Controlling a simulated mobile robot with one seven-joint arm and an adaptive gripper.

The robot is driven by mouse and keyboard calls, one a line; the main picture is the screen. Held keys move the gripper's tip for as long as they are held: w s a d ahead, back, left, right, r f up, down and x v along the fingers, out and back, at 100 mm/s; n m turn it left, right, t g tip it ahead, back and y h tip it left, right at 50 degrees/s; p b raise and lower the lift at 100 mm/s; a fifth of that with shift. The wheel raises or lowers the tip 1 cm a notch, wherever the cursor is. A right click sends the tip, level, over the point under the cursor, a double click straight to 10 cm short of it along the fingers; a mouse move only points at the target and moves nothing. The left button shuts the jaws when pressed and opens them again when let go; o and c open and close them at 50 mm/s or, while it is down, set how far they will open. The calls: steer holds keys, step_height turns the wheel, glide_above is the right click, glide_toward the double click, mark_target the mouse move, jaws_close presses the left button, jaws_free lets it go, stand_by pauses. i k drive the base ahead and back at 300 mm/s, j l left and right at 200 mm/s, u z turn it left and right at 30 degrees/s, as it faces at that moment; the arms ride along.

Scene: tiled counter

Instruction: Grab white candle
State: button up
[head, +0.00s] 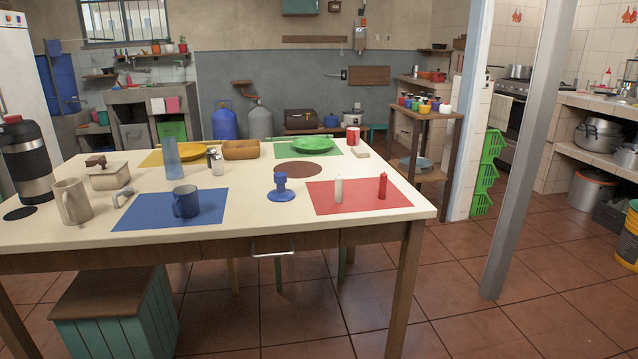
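A slim white upright object (338,190) with a narrow tip stands on the red placemat (357,207) at the right front of the table. It could be the white candle, but its shape also resembles a squeeze bottle and I cannot tell which. A similar red one (382,186) stands to its right, apart from it. My gripper is not in view.
The cream table (262,212) also holds a blue stand (281,191) left of the red placemat, a blue mug (186,201), a beige mug (72,201) and a tall bottle (171,160). A grey post (530,150) rises right of the table.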

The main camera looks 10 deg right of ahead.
mark_target(339, 179)
steer(key=i+j+z, duration=0.1)
steer(key=i+z, duration=0.25)
steer(key=i+j+z, duration=0.15)
steer(key=i+z, duration=0.2)
steer(key=i+j+z, duration=0.35)
steer(key=k+l, duration=0.1)
